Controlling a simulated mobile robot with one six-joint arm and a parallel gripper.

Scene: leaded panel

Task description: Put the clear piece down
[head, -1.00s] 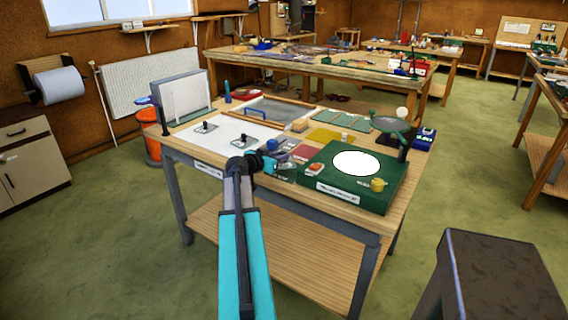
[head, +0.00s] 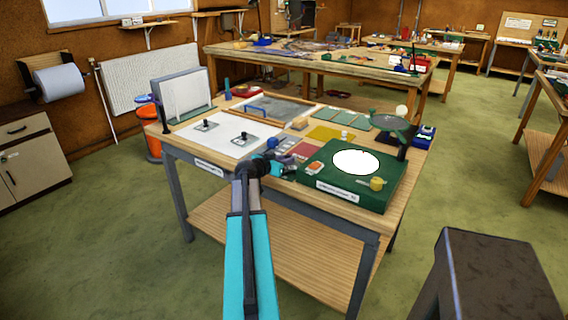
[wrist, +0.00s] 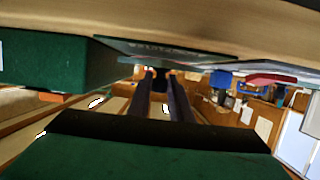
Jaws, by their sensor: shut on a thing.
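My gripper (head: 280,170) is low over the front part of the workbench, just left of the green box with the white disc (head: 355,162). In the wrist view its two dark fingers (wrist: 161,76) come together at a thin, see-through grey sheet, which I take to be the clear piece (wrist: 165,49). The sheet is seen almost edge-on, close to the pale bench surface. I cannot tell whether it touches the bench. In the head view the arm and gripper hide most of it.
The green box (wrist: 50,62) stands close beside the fingers. A red sheet (head: 303,150), a yellow sheet (head: 325,133) and a white board (head: 215,135) lie around on the bench. A magnifier (head: 395,127) stands at the right. A grey frame tray (head: 275,108) lies behind.

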